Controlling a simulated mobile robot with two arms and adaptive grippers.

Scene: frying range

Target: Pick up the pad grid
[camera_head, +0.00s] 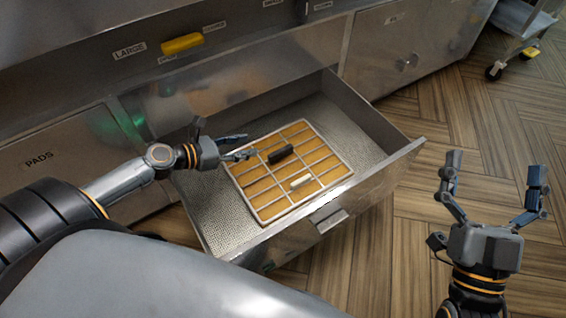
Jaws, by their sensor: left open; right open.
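The pad grid (288,189) is a flat rectangular rack of pale bars over orange-brown pads. It lies in the open metal drawer (222,226). A black block (281,154) and a small white piece (301,182) rest on its top. My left gripper (246,146) is open over the upper left edge of the grid; I cannot tell whether it touches it. My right gripper (494,172) is open and empty over the floor, to the right of the drawer.
The drawer's raised front wall (345,190) and right wall (355,108) border the grid. A yellow handle (183,43) sticks out from the cabinet face above. A wheeled cart (520,35) stands at the top right. The wooden floor (420,105) right of the drawer is clear.

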